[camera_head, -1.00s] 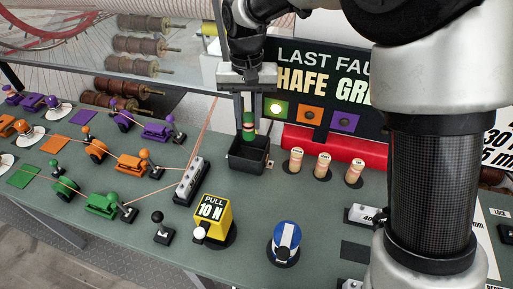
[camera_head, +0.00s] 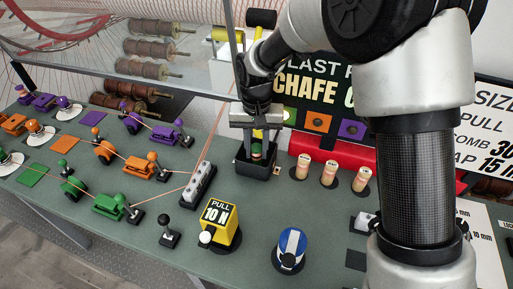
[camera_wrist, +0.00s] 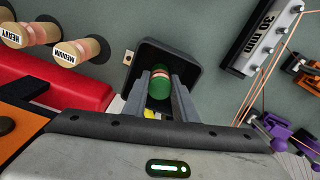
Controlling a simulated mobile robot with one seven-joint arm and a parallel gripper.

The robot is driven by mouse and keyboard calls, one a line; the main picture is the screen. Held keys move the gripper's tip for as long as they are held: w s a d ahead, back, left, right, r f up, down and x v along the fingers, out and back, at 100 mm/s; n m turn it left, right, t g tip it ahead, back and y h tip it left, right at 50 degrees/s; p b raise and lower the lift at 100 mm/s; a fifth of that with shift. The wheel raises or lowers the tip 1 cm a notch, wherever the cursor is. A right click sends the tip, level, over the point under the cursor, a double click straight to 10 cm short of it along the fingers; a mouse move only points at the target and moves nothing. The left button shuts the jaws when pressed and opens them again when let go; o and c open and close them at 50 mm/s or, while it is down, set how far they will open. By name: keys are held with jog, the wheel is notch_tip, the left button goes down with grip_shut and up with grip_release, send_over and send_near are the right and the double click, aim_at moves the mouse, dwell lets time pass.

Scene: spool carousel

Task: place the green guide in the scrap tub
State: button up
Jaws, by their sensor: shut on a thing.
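The green guide (camera_wrist: 159,86) is a small green cylinder with a pale and red band. It is between the two fingers of my gripper (camera_wrist: 160,92), which is shut on it. The scrap tub (camera_head: 242,168) is a black open box on the bench, and its rim also shows in the wrist view (camera_wrist: 196,62). In the head view my gripper (camera_head: 257,150) points down into the tub's mouth, and the guide (camera_head: 257,150) is mostly hidden by the fingers and tub wall. I cannot tell whether the guide touches the tub floor.
Several pale labelled spools (camera_head: 329,173) stand right of the tub, before a red block (camera_head: 330,148) and a sign (camera_head: 318,95). A white peg rail (camera_head: 199,182) is at left with strung lines. A yellow pull box (camera_head: 220,222) and a blue knob (camera_head: 290,246) stand in front.

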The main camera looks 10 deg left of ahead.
aim_at(256, 147)
jog(key=o, duration=1.1)
notch_tip(256, 147, up, 12)
jog(key=s+d+r+m+t, duration=0.1)
jog(key=s+d+r, duration=0.1)
jog(key=d+r, duration=0.4)
jog(key=s+d+r+t, duration=0.1)
jog(key=s+d+r, duration=0.15)
jog(key=d, duration=0.55)
jog(key=s+d+r+m+t, duration=0.1)
jog(key=s+d+t, duration=0.2)
jog(key=s+d, duration=1)
jog(key=shift+r+t, duration=0.15)
jog(key=shift+t, duration=0.15)
jog(key=shift+d, duration=0.1)
